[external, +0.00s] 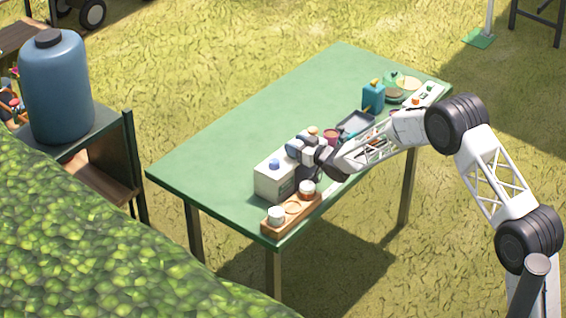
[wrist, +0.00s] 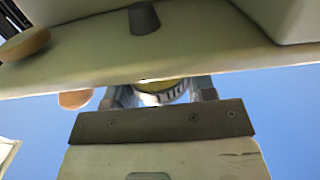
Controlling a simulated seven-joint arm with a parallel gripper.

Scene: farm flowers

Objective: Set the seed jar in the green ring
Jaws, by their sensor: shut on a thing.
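My gripper (external: 312,152) is low over the near part of the green table, right beside the white box. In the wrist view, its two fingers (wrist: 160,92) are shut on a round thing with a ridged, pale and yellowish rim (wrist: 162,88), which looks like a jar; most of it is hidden. I cannot make out a green ring for certain. A wooden rack (external: 270,231) at the table's near corner holds two small white-and-brown jars, a left one (external: 276,215) and a right one (external: 307,189), with a round spot (external: 293,208) between them.
The white box (external: 268,184) with a blue knob stands against my gripper's left. Behind the gripper are a dark red pot (external: 331,136), a grey tray (external: 356,124), a teal can (external: 373,97), plates (external: 411,83) and a white board (external: 424,96). The table's left and middle (external: 260,120) are clear.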

